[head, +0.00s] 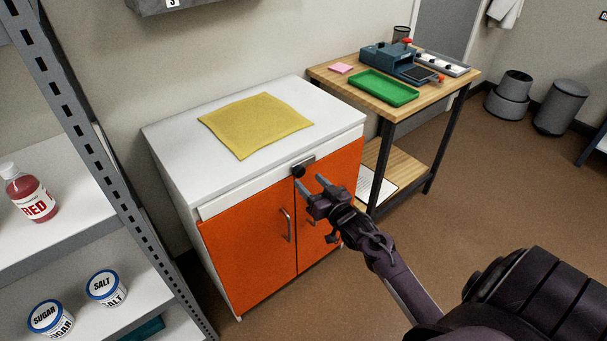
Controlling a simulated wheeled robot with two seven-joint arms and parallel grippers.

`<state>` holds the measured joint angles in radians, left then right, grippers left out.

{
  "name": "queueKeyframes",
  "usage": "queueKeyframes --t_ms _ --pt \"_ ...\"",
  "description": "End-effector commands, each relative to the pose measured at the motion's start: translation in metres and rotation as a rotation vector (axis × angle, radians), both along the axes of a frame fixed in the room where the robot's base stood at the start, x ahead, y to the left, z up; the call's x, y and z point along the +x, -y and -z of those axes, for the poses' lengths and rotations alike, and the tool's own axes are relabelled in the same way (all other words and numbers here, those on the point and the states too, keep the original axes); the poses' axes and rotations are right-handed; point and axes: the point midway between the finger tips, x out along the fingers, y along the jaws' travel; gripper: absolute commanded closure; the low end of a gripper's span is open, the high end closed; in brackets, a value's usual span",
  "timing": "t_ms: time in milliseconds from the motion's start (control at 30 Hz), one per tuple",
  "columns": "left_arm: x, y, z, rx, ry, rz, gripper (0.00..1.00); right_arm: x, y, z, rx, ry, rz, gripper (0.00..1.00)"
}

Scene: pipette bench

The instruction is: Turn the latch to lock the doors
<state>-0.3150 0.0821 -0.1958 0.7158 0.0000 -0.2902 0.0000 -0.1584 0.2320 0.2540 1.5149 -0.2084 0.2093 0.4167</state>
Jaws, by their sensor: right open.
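A white cabinet (170,150) with two orange doors stands in the middle of the head view. The left door (245,240) and right door (340,190) look closed, meeting at a vertical seam. The latch (301,168), a dark knob on a grey plate, sits at the top of the seam. My right gripper (310,183) is in front of the doors, just below and right of the latch, with its fingers apart and empty. Whether it touches the latch I cannot tell. It partly covers the right door and its handle. My left gripper is not in view.
A yellow cloth (255,124) lies on the cabinet top. A wooden table (335,83) with a green tray (384,88) and a blue-grey device (395,60) stands to the right. A grey shelf rack (85,130) with a red bottle and tubs is at left.

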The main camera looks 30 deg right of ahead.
Motion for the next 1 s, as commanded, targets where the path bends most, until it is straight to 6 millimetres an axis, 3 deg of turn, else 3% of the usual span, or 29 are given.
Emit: queueKeyframes --t_ms 100,300,667,1000 --pt "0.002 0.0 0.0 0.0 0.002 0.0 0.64 0.021 0.001 -0.001 -0.001 0.002 0.001 0.45" --pt "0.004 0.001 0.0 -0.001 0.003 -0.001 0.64 0.042 0.001 0.0 -0.002 -0.001 0.001 0.45" --pt "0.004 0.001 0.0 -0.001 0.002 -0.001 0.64 0.047 0.001 0.001 -0.002 -0.003 0.0 0.45" --pt "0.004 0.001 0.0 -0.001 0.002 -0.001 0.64 0.047 0.001 0.001 -0.002 -0.003 0.001 0.89"
